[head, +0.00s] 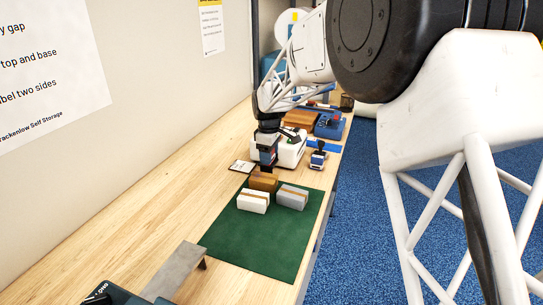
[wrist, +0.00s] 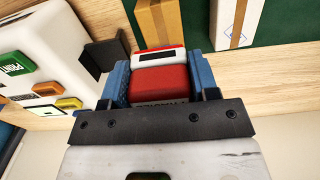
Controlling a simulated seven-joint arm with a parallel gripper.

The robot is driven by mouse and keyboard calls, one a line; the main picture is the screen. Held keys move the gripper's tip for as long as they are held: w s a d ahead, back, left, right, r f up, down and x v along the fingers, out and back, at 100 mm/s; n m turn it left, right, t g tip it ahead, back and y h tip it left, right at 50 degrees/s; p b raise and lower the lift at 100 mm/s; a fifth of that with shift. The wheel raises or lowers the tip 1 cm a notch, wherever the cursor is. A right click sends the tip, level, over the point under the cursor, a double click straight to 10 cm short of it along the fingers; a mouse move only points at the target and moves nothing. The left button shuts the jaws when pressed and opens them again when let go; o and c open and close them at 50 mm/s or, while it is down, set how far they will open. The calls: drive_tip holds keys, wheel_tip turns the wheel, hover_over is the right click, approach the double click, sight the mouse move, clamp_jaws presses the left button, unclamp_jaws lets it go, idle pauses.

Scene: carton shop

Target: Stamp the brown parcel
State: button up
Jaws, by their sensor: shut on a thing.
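My gripper (wrist: 160,88) is shut on a red stamp (wrist: 158,82) with a white band and dark window, held between its blue fingers in the wrist view. In the head view my gripper (head: 267,157) is low over the bench, just behind the brown parcel (head: 263,181). The brown parcel, with a lighter tape strip, sits at the far end of the green mat (head: 250,244). It also shows at the top of the wrist view (wrist: 158,20), just beyond the stamp. I cannot tell the stamp's height above the bench.
A white parcel (head: 252,202) and a grey parcel (head: 292,197) stand close in front of the brown one. A white machine (head: 291,152) with buttons is beside my gripper. A blue-and-black hand tool (head: 318,158) stands right of it. The near mat is clear; a metal bracket (head: 180,270) lies nearer.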

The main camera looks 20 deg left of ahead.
sight(269, 178)
drive_tip(key=shift+f, duration=0.15)
drive_tip(key=shift+f, duration=2.85)
drive_tip(key=shift+f, duration=0.55)
drive_tip(key=shift+r, duration=0.1)
drive_tip(key=shift+r, duration=3.45)
